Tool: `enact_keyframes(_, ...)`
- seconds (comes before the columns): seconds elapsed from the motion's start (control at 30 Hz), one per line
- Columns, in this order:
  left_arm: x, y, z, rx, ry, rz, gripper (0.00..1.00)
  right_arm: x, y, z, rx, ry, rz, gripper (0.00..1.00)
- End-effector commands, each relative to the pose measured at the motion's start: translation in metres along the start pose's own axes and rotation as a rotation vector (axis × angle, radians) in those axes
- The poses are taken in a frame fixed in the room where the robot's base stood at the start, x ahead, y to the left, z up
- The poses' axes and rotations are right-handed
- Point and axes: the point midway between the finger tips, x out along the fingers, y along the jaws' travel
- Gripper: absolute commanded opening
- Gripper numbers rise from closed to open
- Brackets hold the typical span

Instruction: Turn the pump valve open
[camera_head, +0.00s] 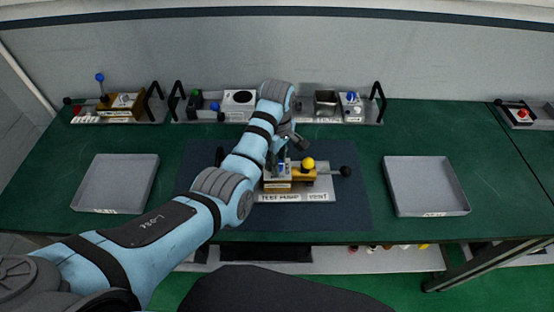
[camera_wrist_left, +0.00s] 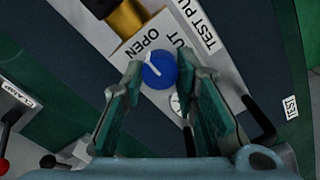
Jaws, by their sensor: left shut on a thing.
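The pump valve is a blue round knob with a white line, and it shows between the fingertips in the left wrist view (camera_wrist_left: 158,72). It sits on a pale block beside the printed word OPEN and a partly hidden label ending in UT. The white line slants towards the word OPEN. My left gripper (camera_wrist_left: 157,82) is shut on the knob from above. In the head view my left gripper (camera_head: 284,158) reaches down over the test pump (camera_head: 318,195), whose valve is largely hidden by the hand. My right gripper is not in view.
The pump carries a yellow ball (camera_head: 308,163) and a black-knobbed lever (camera_head: 346,171). Grey trays stand at left (camera_head: 115,183) and right (camera_head: 427,186). Devices with black handles line the back, including a blue-knobbed lever (camera_head: 100,78). The green table is clear between mat and trays.

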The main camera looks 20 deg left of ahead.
Motion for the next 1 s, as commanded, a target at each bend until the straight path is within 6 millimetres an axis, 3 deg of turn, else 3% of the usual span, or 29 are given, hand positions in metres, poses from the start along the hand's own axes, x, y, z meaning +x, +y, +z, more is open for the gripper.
enact_keyframes(0.47, -0.0008, 0.0006, -0.0001, -0.018, 0.001, 0.002, 0.0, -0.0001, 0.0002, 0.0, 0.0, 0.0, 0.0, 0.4)
enact_keyframes(0.5, -0.0008, 0.0006, -0.0001, -0.018, 0.001, 0.002, 0.29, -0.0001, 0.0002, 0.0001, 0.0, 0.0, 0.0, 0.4)
enact_keyframes(0.6, -0.0007, 0.0005, -0.0001, -0.018, 0.001, 0.002, 0.45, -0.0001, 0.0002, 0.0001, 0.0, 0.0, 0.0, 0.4)
enact_keyframes(1.0, -0.0001, 0.0001, 0.0, -0.017, 0.0, 0.0, 0.48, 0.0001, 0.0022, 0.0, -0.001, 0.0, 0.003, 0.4)
